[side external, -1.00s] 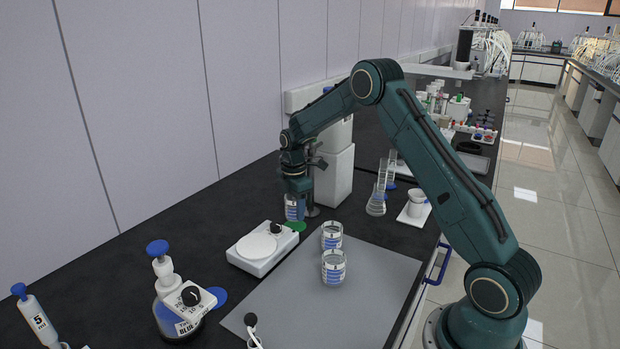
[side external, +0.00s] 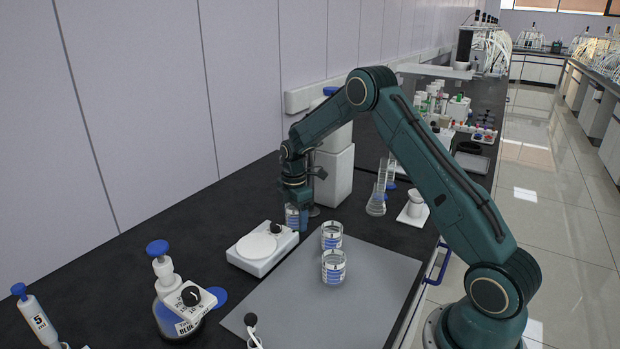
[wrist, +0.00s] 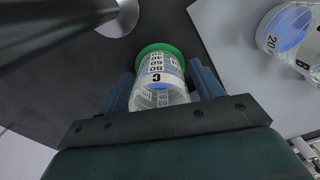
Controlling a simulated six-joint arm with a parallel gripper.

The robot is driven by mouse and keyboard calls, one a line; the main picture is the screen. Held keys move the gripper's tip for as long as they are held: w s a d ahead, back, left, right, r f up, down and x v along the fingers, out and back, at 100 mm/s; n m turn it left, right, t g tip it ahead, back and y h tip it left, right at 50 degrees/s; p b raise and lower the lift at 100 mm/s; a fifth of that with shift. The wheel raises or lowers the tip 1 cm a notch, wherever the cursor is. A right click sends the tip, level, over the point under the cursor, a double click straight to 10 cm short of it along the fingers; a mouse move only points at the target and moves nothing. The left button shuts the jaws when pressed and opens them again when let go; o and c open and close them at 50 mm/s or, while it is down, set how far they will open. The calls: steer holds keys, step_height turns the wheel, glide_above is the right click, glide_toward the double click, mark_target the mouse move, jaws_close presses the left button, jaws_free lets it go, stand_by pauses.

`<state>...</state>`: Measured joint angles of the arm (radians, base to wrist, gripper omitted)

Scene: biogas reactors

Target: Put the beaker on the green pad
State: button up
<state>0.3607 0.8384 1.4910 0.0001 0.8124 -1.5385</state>
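A clear beaker (side external: 297,218) with blue contents and the letter C on its scale is between the fingers of my gripper (side external: 296,204). The wrist view shows the beaker (wrist: 158,72) with a finger against each side. The green pad (wrist: 160,47) shows in the wrist view as a green rim around the beaker's far end. In the side view the pad is hidden at the beaker's base. The beaker looks upright and over the pad; I cannot tell whether its base touches it.
A white balance (side external: 262,248) stands close to the beaker's left. Two similar beakers (side external: 333,267) stand on the grey mat (side external: 330,305) in front. A white-bodied instrument (side external: 335,172) stands close behind my gripper. A flask (side external: 376,203) stands to the right.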

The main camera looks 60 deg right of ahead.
step_height(320, 180, up, 12)
steer(key=shift+r, duration=0.2)
stand_by(0.7)
stand_by(0.5)
